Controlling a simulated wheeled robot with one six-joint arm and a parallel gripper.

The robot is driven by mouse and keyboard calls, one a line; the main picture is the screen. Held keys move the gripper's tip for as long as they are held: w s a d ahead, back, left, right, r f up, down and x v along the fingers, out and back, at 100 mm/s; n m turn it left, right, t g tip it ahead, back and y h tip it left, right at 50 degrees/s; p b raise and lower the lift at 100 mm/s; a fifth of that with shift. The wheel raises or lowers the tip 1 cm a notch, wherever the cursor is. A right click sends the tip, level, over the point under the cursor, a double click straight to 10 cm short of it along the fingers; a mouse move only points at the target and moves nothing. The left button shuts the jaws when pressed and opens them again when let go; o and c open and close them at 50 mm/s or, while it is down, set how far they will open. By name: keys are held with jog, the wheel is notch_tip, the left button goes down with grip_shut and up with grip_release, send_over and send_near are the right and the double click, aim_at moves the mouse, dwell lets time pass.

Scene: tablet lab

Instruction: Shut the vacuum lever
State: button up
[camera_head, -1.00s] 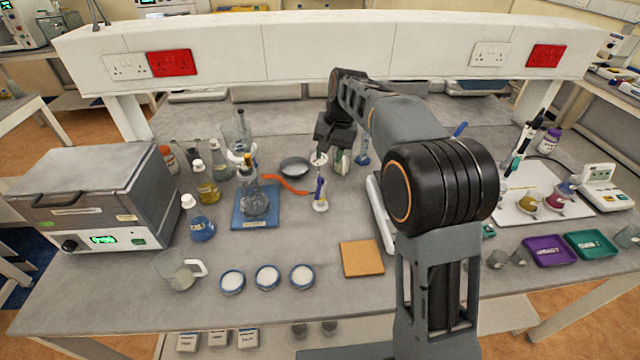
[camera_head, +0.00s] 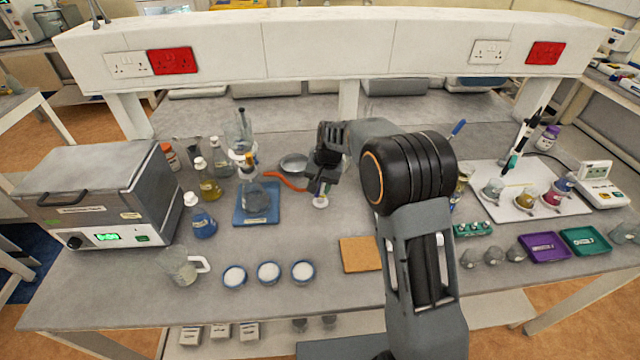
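The vacuum lever stands at the right end of an orange hose (camera_head: 286,181). Its small round white base (camera_head: 320,202) shows below my gripper (camera_head: 318,188), and a blue-purple part shows just above the base. My gripper is at the upper part of the lever and hides most of it. I cannot tell whether the fingers touch it or are open or shut.
A grey metal dish (camera_head: 294,164) lies close behind the hose, left of my gripper. A cork mat (camera_head: 361,254) and several white-filled dishes (camera_head: 268,272) lie in front. A grey oven (camera_head: 100,195) stands at the left. The bench right in front of the lever is clear.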

jog(key=shift+c, duration=0.2)
grip_shut()
dwell(0.4)
